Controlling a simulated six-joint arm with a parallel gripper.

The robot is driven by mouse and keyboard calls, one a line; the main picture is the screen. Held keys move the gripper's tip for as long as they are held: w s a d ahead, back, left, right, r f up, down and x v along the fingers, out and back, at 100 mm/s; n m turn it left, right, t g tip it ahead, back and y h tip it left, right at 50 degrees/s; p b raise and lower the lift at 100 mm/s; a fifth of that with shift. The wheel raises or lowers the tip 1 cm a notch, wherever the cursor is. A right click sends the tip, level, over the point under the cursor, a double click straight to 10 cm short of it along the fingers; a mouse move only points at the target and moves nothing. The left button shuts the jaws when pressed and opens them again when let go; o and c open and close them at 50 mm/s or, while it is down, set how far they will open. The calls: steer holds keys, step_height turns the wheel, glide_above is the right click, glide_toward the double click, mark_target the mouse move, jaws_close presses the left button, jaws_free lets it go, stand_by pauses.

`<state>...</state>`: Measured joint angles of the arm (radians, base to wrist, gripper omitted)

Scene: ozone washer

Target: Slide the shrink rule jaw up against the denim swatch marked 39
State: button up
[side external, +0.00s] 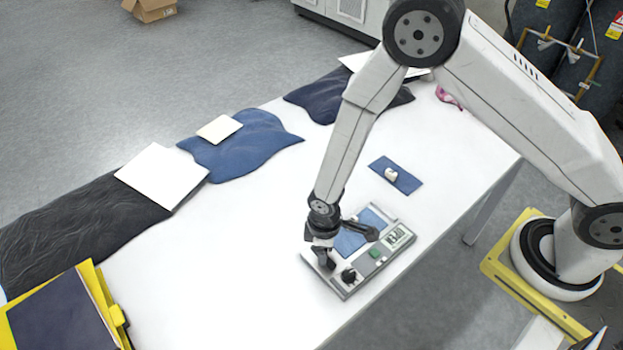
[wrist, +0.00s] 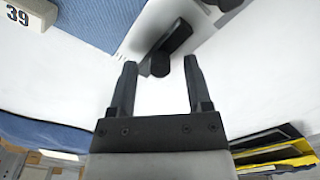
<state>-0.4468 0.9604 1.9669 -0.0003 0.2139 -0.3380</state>
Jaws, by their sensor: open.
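The white tag marked 39 (wrist: 18,17) shows at the top left of the wrist view, on blue denim (wrist: 95,18). In the side view a blue swatch (side external: 352,241) lies on the flat grey measuring device (side external: 345,290); I cannot tell if it is the tagged one. A black block with a bar, seemingly the rule's jaw (wrist: 178,38), stands on the pale plate in the wrist view, apart from the tag. My gripper (wrist: 159,66) is open, its fingertips just short of that block or at its sides. It also shows low over the device's left end (side external: 326,262).
The device carries a green button (side external: 375,253), a display (side external: 398,238) and a black knob (side external: 348,276). A small denim piece with a white block (side external: 391,174) lies behind it. Dark and blue cloths line the table's far edge. A yellow tray (side external: 100,300) stands lower left. The table's middle is clear.

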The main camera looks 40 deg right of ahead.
steer(key=c, duration=0.8)
steer(key=shift+o, duration=0.3)
steer(key=shift+d, duration=2.55)
steer(key=o, duration=0.7)
steer(key=shift+o, duration=0.2)
step_height(320, 180, up, 8)
steer(key=shift+f, duration=0.1)
